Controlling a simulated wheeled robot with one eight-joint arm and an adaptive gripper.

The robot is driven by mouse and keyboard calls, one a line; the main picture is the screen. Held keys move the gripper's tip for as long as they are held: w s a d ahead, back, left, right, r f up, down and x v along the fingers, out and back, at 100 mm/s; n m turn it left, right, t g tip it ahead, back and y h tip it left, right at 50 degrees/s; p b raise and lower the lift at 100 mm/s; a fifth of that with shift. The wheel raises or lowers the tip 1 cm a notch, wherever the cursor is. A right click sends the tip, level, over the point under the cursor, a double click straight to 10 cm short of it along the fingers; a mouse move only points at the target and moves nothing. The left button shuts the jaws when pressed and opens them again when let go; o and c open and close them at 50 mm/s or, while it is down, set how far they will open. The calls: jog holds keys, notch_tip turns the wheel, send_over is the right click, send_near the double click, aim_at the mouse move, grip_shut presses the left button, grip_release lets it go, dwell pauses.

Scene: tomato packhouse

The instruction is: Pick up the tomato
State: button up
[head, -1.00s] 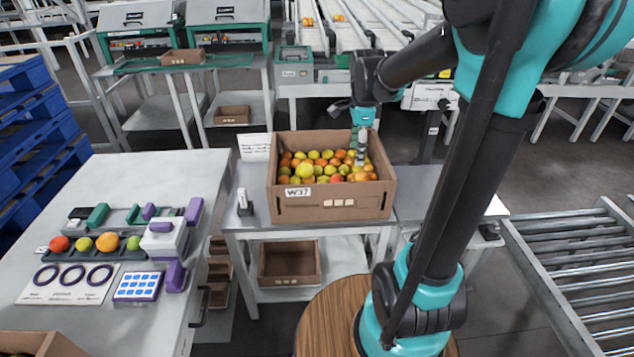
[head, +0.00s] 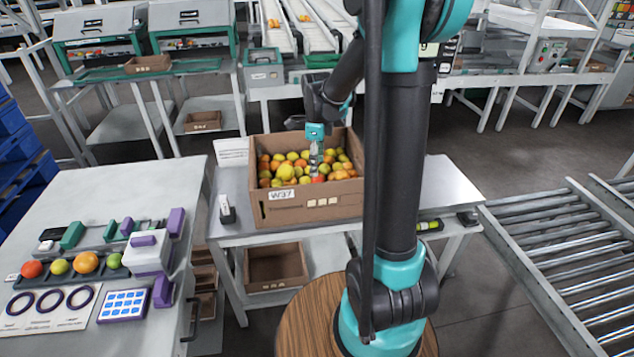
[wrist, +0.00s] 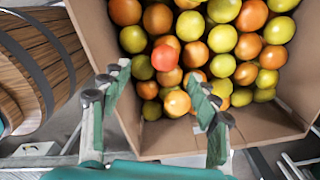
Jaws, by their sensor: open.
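Many red, orange, yellow and green tomatoes fill an open cardboard box (head: 285,211) marked W37 on the metal table. A red tomato (wrist: 164,57) shows between and beyond my fingers in the wrist view, among orange and yellow-green ones. A red one also shows at the fingertips in the head view (head: 319,179). My gripper (head: 316,172) points down into the box, just above or at the top layer; contact cannot be told. In the wrist view my gripper (wrist: 162,98) is open, its two fingers wide apart with nothing held between them.
Box walls (wrist: 265,130) stand close around my gripper. The left table (head: 150,190) holds a tray with several sample tomatoes (head: 85,262), rings and a blue-buttoned pad. A roller conveyor (head: 560,250) lies right.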

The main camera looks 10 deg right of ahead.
aim_at(317, 181)
jog(key=f, duration=0.5)
jog(key=shift+w+d+f, duration=0.1)
jog(key=shift+w+f, duration=0.3)
jog(key=shift+f, duration=0.55)
jog(key=shift+c, duration=0.5)
jog(key=c, duration=0.8)
